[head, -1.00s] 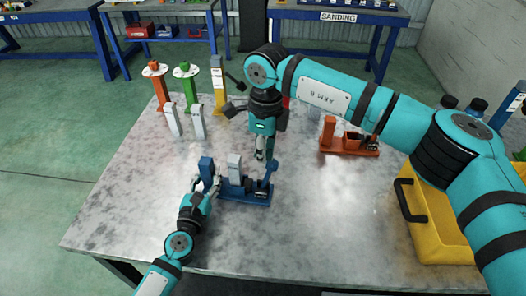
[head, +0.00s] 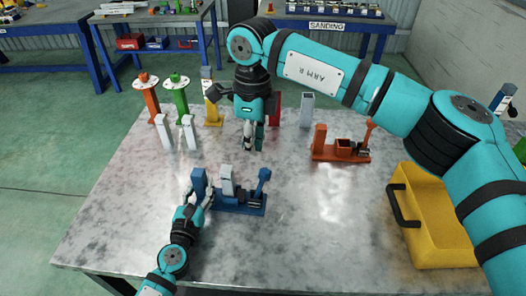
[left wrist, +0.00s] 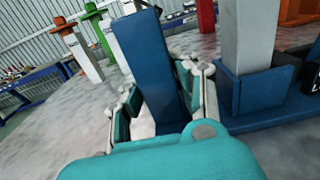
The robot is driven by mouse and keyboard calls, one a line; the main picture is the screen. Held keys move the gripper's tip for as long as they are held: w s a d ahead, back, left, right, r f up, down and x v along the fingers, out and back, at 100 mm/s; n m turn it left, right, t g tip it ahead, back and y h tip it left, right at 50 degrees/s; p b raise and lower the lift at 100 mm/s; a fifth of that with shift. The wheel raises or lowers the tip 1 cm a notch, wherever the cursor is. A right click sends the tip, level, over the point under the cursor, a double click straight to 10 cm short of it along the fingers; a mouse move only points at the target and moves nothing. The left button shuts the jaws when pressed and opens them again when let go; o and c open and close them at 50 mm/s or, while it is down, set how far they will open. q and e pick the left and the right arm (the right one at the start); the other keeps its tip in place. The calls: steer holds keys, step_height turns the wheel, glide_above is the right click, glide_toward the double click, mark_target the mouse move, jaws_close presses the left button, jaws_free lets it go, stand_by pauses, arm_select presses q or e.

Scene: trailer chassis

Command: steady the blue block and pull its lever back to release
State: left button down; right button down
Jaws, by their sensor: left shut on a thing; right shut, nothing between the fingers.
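The blue block (head: 238,207) stands on the grey table, left of its middle. It has a blue upright post (head: 199,182) at its left end, a pale grey bar (head: 226,179) upright in its socket, and a blue lever (head: 263,178) at its right end, standing up and leaning slightly right. My left gripper (head: 200,195) is shut on the blue post; the left wrist view shows the post (left wrist: 150,65) between the fingers (left wrist: 160,105). My right gripper (head: 253,146) is shut and empty, behind and apart from the lever, pointing down. The lever is out of the left wrist view.
A similar orange block (head: 340,152) with a lever stands at the right, near a yellow toolbox (head: 430,215) with a black handle. Orange (head: 149,100) and green (head: 181,100) stands and white bars (head: 163,132) are at back left. The table front is clear.

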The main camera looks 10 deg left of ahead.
arm_select(q)
steer(key=shift+a, duration=0.1)
arm_select(e)
steer(key=a+r, duration=0.3)
steer(key=a, duration=0.1)
steer(key=m+y, duration=0.2)
steer(key=m, duration=0.1)
glide_above(261, 185)
steer(key=s+d, duration=0.1)
steer(key=s, duration=0.2)
steer(key=d+x, duration=0.1)
steer(key=x, duration=0.2)
steer(key=s+d+m+t+y, duration=0.1)
steer(key=s+d+m+t, duration=0.1)
steer(key=s+d+m, duration=0.45)
steer(key=w+a+f+n, duration=0.1)
steer(key=w+a+f, duration=0.3)
steer(key=f, duration=0.6)
steer(key=w, duration=0.2)
steer(key=shift+w+n, duration=0.3)
steer(key=shift+n, duration=0.05)
steer(key=shift+r, duration=0.1)
